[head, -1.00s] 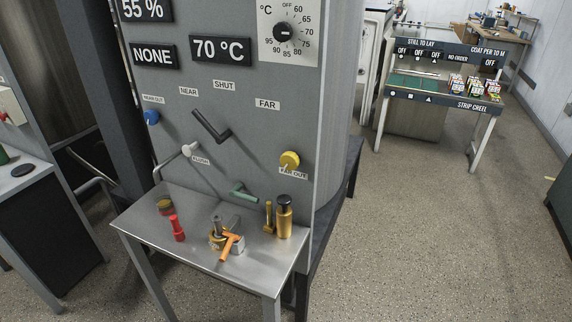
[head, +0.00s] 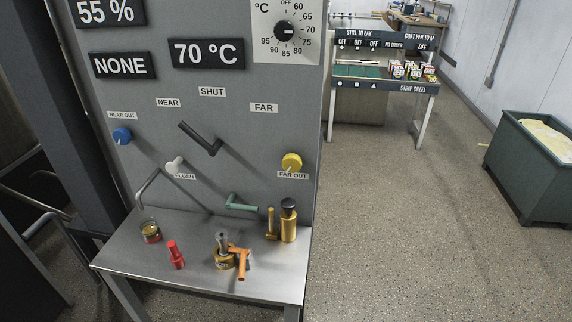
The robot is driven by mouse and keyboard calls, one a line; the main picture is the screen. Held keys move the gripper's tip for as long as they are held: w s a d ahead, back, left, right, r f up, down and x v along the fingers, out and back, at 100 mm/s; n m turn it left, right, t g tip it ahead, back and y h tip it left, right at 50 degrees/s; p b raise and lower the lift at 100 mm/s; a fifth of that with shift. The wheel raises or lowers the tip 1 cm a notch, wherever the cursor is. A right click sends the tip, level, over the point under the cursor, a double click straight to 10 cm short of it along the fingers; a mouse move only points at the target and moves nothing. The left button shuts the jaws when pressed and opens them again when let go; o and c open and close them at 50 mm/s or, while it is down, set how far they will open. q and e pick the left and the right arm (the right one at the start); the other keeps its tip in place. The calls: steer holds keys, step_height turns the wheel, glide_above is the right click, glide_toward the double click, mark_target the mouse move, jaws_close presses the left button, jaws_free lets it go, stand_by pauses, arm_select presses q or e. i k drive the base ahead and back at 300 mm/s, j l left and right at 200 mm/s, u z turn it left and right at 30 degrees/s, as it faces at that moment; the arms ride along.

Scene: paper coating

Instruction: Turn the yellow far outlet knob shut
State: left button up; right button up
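The yellow far outlet knob (head: 291,162) sits on the right side of the grey panel (head: 240,130), just above the "FAR OUT" label (head: 292,175). A small pale pointer or mark shows at its lower edge. I cannot tell from it whether the outlet is open or shut. Neither of my grippers shows in the head view, and nothing touches the knob.
A blue knob (head: 122,136), white flush handle (head: 174,165), black lever (head: 201,139) and green handle (head: 240,203) share the panel. The steel shelf (head: 200,280) below holds red, brass and orange fittings. Open floor (head: 400,220) lies right, with a green bin (head: 530,185).

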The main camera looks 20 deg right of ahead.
mark_target(291, 163)
steer(key=i+j+z, duration=0.1)
steer(key=j, duration=0.2)
steer(key=i+j+z, duration=0.1)
steer(key=i+j, duration=0.15)
steer(key=i+j+z, duration=0.1)
steer(key=j, duration=0.35)
steer(key=i+j+z, duration=0.1)
steer(key=j, duration=0.25)
steer(key=i, duration=0.05)
